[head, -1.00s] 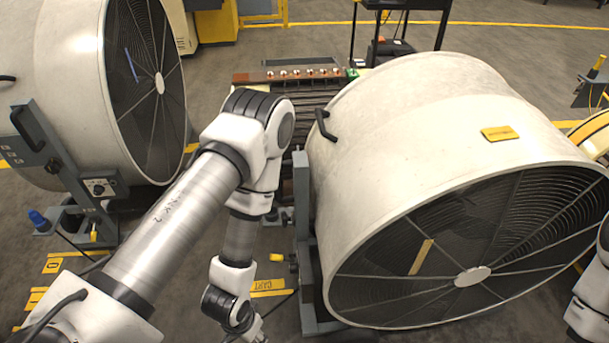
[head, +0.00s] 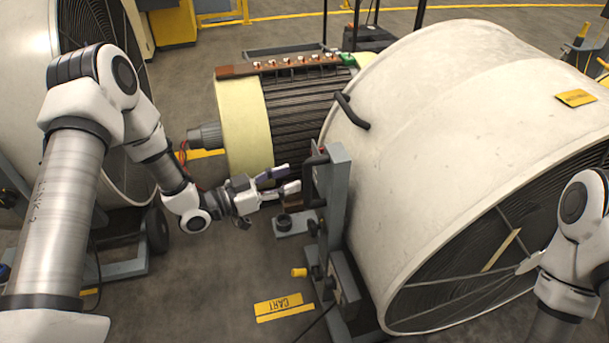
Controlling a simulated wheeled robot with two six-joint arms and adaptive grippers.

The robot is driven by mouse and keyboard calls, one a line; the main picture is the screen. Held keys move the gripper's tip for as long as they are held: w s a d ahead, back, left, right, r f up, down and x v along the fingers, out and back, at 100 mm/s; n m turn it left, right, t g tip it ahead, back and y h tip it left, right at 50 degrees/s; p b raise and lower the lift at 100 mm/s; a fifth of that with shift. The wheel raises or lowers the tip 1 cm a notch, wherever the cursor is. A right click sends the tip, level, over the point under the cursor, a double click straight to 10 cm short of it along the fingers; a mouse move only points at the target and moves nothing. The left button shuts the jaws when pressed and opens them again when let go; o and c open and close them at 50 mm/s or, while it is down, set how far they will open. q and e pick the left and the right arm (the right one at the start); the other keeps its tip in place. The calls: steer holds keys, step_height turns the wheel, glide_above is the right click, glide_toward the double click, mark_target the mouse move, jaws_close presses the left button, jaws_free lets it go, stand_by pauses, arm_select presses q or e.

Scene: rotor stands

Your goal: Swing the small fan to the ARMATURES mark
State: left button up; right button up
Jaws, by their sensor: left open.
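A large pale drum fan (head: 440,110) with a dark grille fills the right side, tilted on a grey stand (head: 336,215). A second drum fan (head: 25,50) is partly cut off at the left edge. I cannot tell which one is the small fan. The near stand has a dark handle (head: 314,182) on its left side; another dark handle (head: 352,111) is on the drum. My left gripper (head: 291,181) is open, its fingers pointing right, close to the stand handle; contact is unclear. My right gripper is out of view. No ARMATURES mark is readable.
A yellow CART mark (head: 279,306) lies on the floor in front of the stand. A ribbed motor (head: 295,120) with a cream end stands behind my left gripper. Open floor (head: 200,285) lies between the left fan's base and the CART mark.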

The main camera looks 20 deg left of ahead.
mark_target(307, 171)
arm_select(q)
steer(key=x, duration=0.6)
steer(key=shift+w+a+f, duration=0.1)
steer(key=shift+a+f, duration=0.05)
steer(key=shift+f, duration=0.1)
jaws_close()
